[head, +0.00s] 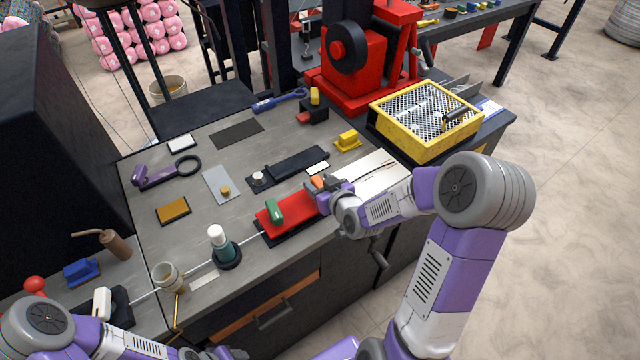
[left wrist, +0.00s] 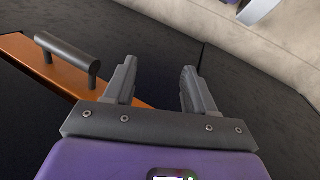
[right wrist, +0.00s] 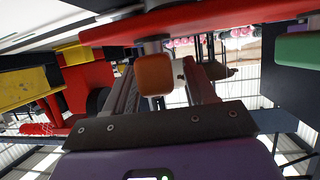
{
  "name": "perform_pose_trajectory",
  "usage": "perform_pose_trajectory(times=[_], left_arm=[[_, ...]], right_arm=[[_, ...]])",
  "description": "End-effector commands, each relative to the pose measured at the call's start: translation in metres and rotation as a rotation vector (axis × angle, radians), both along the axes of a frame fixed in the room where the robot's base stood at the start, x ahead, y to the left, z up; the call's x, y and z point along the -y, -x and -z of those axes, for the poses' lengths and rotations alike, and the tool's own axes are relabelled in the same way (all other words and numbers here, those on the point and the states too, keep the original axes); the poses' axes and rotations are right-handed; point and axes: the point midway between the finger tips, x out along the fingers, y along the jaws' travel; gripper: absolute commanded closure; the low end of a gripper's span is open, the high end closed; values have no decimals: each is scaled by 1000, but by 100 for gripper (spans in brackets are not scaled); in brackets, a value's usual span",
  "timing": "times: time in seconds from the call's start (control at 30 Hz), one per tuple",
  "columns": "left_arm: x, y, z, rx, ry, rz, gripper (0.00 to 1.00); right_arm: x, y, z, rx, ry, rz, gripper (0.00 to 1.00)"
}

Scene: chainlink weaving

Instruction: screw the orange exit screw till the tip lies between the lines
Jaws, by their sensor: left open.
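The orange exit screw (head: 317,182) shows as a small orange head at the right end of the red block (head: 293,207). In the right wrist view its rounded orange head (right wrist: 155,75) hangs under a red bar on a grey shank. My right gripper (head: 322,192) is at the screw. In the right wrist view its fingers (right wrist: 160,65) stand apart on either side of the head, with a gap at the right finger. The screw's tip and the lines cannot be made out. My left gripper (left wrist: 160,70) is open and empty near an orange drawer front.
A green piece (head: 274,211) sits on the red block. A pale plate (head: 375,168) lies behind my right wrist. A yellow mesh-topped box (head: 425,115) and a red machine (head: 355,75) stand beyond. A dark handle (left wrist: 68,58) is on the drawer front (left wrist: 45,75).

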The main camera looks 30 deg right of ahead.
Motion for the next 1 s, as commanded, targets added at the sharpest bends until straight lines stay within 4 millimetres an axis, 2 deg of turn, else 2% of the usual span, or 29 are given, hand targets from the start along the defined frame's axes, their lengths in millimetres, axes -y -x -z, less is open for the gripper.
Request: perform_pose_trajectory(times=[0.27,0.37,0.57,0.7,1.0], left_arm=[[0,0,0,0,0,0,45],[0,0,0,0,0,0,45],[0,0,-2,0,0,0,45],[0,0,23,0,0,0,45],[0,0,61,0,0,0,45]], right_arm=[[0,4,-1,-2,1,0,45],[0,14,-6,-1,1,2,45],[0,48,-20,0,2,2,45],[-3,48,-17,6,0,-13,45],[-4,57,-22,6,0,-19,45]])
